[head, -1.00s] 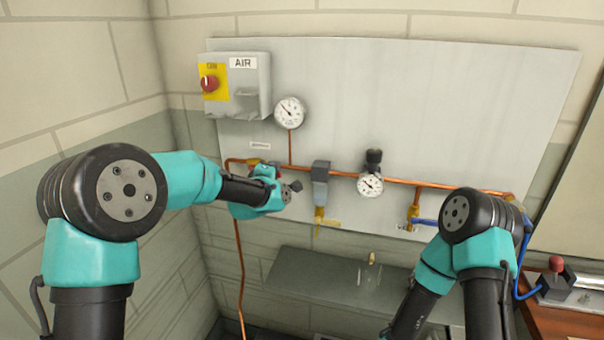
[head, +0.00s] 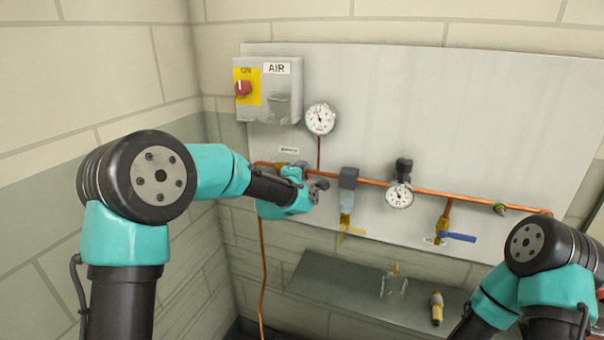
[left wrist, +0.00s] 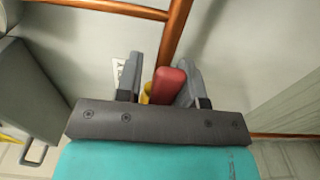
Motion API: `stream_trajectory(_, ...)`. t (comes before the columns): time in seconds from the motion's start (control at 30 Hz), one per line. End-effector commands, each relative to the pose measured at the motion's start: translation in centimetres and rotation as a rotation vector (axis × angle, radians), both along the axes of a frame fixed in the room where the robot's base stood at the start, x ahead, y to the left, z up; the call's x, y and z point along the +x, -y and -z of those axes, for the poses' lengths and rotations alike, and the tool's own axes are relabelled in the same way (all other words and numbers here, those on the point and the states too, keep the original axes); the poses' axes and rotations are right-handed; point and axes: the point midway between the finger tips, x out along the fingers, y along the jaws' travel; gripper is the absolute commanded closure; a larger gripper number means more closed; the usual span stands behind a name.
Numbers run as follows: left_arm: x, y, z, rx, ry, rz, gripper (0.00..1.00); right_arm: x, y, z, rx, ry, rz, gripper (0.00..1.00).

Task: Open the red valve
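In the left wrist view, the red valve handle (left wrist: 170,86) stands between the two fingers of my left gripper (left wrist: 161,85), closer to the right finger. Yellow brass (left wrist: 147,92) shows beside the handle. The fingers are apart, with a gap towards the left finger. In the head view, my left wrist is in front of the left end of the copper pipe and hides the red handle. My right arm enters at the lower right, and its gripper is outside the picture.
The AIR box (head: 283,96) with its red knob (head: 243,88) is above my left wrist. A gauge (head: 320,118), a filter (head: 347,190), another gauge (head: 399,195) and a blue-handled valve (head: 458,237) are on the panel. A grey shelf (head: 335,291) is below.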

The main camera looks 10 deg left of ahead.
Motion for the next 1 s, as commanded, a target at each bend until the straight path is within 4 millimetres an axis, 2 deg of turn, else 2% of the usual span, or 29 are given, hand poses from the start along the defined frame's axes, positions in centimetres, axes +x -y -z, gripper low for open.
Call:
stream_trajectory(0.03,0.0,0.0,0.0,0.001,0.000,0.000,0.60,0.0,0.0,0.0,0.000,0.000,0.000,0.53)
stream_trajectory(0.1,0.0,0.0,0.0,0.001,0.000,0.000,0.53,0.0,0.0,0.0,0.000,0.000,0.000,0.53)
stream_trajectory(0.37,-0.1,0.0,0.0,0.002,-0.001,0.000,0.53,0.0,0.0,0.0,0.000,0.000,0.000,0.53)
stream_trajectory(0.57,-1.1,-0.3,-0.1,0.002,0.000,0.000,0.53,0.0,0.0,0.0,0.000,0.000,0.000,0.53)
stream_trajectory(0.77,-3.8,-0.8,0.0,0.002,0.000,0.001,0.53,0.0,0.0,0.0,0.000,0.000,0.000,0.53)
stream_trajectory(1.0,-8.1,-1.8,0.0,0.002,0.000,0.001,0.53,0.0,0.0,0.0,0.000,0.000,0.000,0.53)
